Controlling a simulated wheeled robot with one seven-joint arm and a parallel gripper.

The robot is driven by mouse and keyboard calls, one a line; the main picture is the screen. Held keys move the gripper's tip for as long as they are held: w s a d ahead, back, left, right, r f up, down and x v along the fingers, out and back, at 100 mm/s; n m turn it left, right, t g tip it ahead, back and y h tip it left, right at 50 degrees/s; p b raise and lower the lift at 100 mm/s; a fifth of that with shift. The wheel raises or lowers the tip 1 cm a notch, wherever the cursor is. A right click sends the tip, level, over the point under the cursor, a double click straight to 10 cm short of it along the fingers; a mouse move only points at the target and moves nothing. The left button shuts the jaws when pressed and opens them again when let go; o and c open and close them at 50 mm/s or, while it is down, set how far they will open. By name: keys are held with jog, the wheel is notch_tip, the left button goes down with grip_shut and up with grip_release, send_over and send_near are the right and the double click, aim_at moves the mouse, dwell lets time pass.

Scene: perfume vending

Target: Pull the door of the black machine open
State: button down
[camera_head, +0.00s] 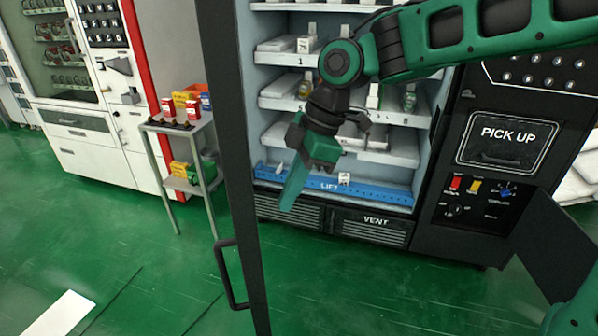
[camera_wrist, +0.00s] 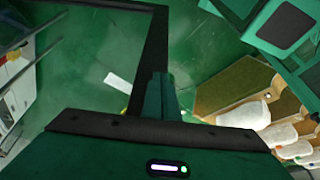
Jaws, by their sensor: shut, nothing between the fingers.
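The black machine (camera_head: 470,215) stands at the right in the head view, its lit white shelves uncovered. Its black door (camera_head: 228,120) stands swung out toward me, seen nearly edge-on, with a black handle (camera_head: 226,275) low on its left side. In the wrist view the door frame (camera_wrist: 152,45) shows as a dark bar. My gripper (camera_head: 288,200) is shut and empty, pointing down in front of the shelves, right of the door. In the wrist view my gripper (camera_wrist: 160,85) has its fingers together beside the frame; I cannot tell whether they touch it.
A blue lift bar (camera_head: 385,192) crosses the machine's bottom. A small metal rack (camera_head: 178,130) with colored boxes stands left of the door, before a white vending machine (camera_head: 85,145). The green floor (camera_head: 130,250) is clear at the lower left, except a white strip (camera_head: 62,315).

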jog(key=a, duration=0.4)
jog(key=shift+s, duration=0.35)
jog(key=shift+a, duration=0.1)
